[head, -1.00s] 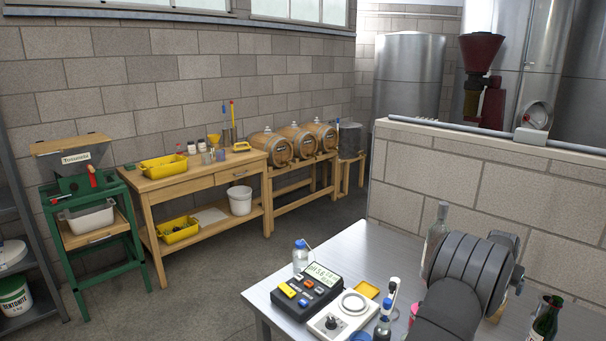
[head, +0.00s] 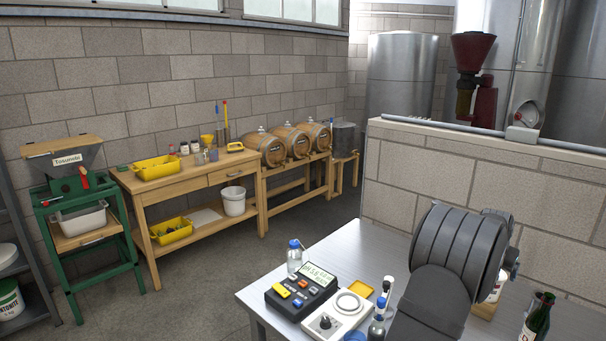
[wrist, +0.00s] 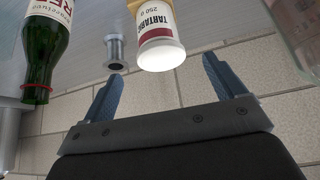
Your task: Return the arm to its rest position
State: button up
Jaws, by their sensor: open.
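My gripper (wrist: 163,68) shows in the wrist view with its two blue-grey fingers apart and nothing between them. A white jar labelled TARTARIC 250 g (wrist: 158,52) is beyond the fingertips, apart from them as far as I can tell. In the head view my dark grey arm rises over the right part of the metal table (head: 347,247). My gripper is hidden in that view.
In the wrist view, a green bottle (wrist: 45,50) is at left, a small metal cylinder (wrist: 115,55) near the left finger and clear glass (wrist: 296,30) upper right. A pH meter (head: 302,290), a stirrer (head: 338,314) and small bottles stand left of my arm; a block wall (head: 480,185) rises behind.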

jog(key=x, duration=0.8)
jog(key=shift+w+d+f, duration=0.15)
jog(key=shift+d+f, duration=0.05)
jog(key=shift+f, duration=0.05)
notch_tip(320, 180, up, 16)
jog(key=s, duration=0.1)
jog(key=s+a+f, duration=0.2)
jog(key=s+a, duration=0.1)
jog(key=s, duration=0.9)
jog(key=s+a+f, duration=0.2)
jog(key=s+a, duration=0.1)
jog(key=s, duration=0.9)
jog(key=shift+s+a+m, duration=0.15)
jog(key=shift+s+m, duration=0.1)
jog(key=shift+m, duration=0.15)
jog(key=shift+f, duration=0.1)
